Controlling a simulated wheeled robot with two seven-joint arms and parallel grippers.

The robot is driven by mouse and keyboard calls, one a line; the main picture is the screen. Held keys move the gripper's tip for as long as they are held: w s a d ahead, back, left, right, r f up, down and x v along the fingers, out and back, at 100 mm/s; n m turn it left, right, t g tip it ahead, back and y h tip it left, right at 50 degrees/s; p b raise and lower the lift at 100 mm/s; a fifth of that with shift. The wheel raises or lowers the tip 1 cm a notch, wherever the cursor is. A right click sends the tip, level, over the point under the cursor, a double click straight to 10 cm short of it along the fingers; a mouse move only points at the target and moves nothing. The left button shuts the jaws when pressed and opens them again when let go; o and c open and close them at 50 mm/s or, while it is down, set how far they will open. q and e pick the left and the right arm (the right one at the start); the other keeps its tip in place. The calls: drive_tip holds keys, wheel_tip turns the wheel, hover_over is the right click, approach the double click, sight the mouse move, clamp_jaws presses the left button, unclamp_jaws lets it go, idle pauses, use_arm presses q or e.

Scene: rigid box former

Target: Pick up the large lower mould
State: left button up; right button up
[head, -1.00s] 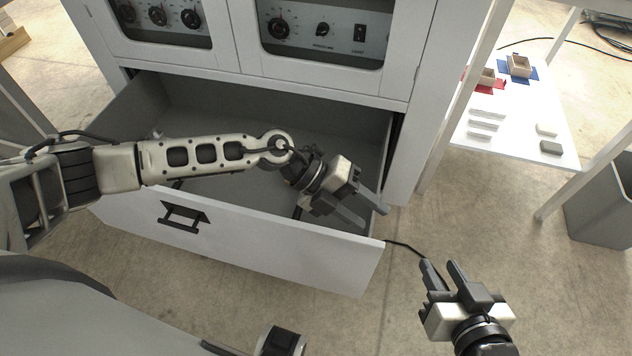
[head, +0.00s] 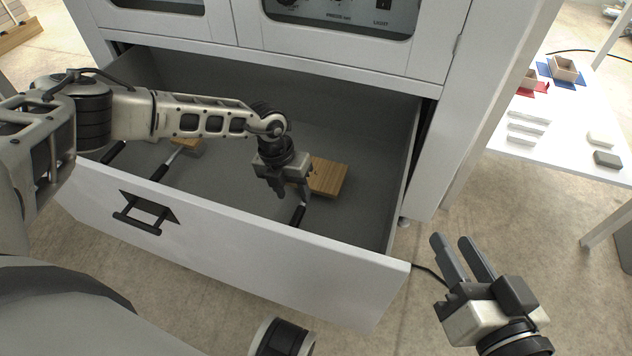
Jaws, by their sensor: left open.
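A large light-brown wooden block (head: 329,177), which looks like the large lower mould, lies in the open drawer, right of its middle. My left gripper (head: 292,191) points down into the drawer at the block's left side. It is open, with nothing seen between its fingers, and it hides the block's left end. A black handle (head: 298,214) shows just below the gripper; whether it joins the block is hidden. My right gripper (head: 452,258) is open and empty, outside the drawer to the right.
A smaller wooden piece (head: 189,147) with a dark handle (head: 160,172) lies in the drawer's left part. The drawer front (head: 225,245) and its side walls surround the space. A white table (head: 555,160) with small boxes and blocks stands at the right.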

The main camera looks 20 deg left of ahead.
sight(299, 207)
use_arm(q)
drive_tip(key=shift+d+f, duration=0.15)
drive_tip(key=shift+f, duration=0.65)
drive_tip(key=shift+w+f+b, duration=0.1)
drive_tip(key=shift+f+b, duration=0.3)
drive_tip(key=shift+b, duration=0.05)
drive_tip(key=f+b, duration=0.2)
drive_tip(key=shift+w+f, duration=0.35)
drive_tip(key=shift+w, duration=0.05)
drive_tip(key=shift+d+f+b, duration=0.2)
drive_tip(key=shift+f+b, duration=0.3)
drive_tip(key=shift+f, duration=0.4)
use_arm(e)
drive_tip(key=r+t, duration=0.1)
drive_tip(key=w+r+t+y, duration=0.1)
drive_tip(key=shift+w+a+r+y, duration=0.1)
drive_tip(key=shift+a+r+y, duration=0.1)
drive_tip(key=shift+r+y, duration=0.15)
use_arm(q)
drive_tip(key=shift+w, duration=0.1)
clamp_jaws()
